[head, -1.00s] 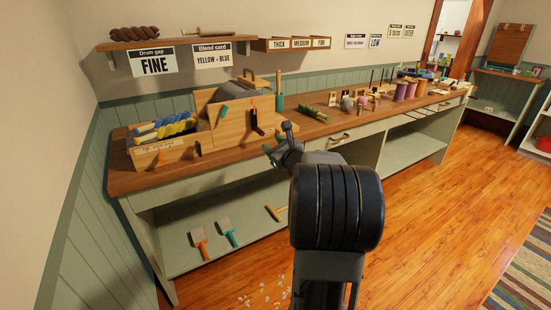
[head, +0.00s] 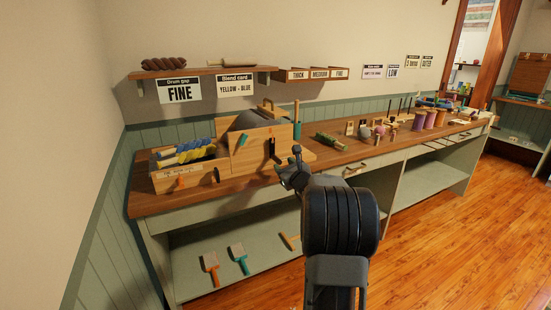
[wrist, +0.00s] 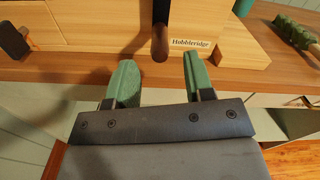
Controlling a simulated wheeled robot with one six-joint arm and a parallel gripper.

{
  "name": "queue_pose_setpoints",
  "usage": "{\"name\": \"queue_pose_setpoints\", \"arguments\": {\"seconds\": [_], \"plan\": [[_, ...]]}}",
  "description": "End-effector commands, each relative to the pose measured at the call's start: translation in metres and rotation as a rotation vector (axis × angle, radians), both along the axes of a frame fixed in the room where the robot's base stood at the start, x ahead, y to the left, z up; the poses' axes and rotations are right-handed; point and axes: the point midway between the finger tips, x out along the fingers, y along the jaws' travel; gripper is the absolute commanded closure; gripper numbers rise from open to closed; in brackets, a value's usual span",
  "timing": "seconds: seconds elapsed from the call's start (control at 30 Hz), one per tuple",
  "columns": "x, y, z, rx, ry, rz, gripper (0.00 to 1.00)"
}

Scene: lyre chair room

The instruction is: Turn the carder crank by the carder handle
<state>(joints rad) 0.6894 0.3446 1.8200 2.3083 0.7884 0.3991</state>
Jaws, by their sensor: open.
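The wooden drum carder (head: 256,142) stands on the bench with its grey drum on top. Its black carder crank (head: 271,147) hangs on the front face, and the crank's upper part shows in the wrist view (wrist: 161,10). The dark brown carder handle (wrist: 160,45) points toward my wrist camera at the crank's lower end. My gripper (wrist: 160,70) is open, with its two green fingers apart and nothing between them. The handle lies just beyond the fingertips, lined up with the gap. In the head view my gripper (head: 288,168) is just right of and below the crank.
A wooden box of blue and yellow fibre (head: 180,177) stands left of the carder. A green bundle (head: 328,140) and several spools lie to the right on the bench (head: 150,204). A "Hobbleridge" label (wrist: 192,43) sits right of the handle. Hand tools lie on the lower shelf.

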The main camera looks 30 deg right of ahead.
Motion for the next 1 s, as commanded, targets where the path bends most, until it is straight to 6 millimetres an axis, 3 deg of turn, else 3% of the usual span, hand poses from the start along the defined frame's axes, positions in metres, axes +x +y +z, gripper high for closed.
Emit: {"name": "queue_pose_setpoints", "arguments": {"seconds": [0.83, 1.0], "plan": [[0.068, -0.008, 0.001, 0.001, 0.000, 0.002, 0.52], [0.067, -0.009, -0.001, 0.000, 0.000, 0.001, 0.52]]}}
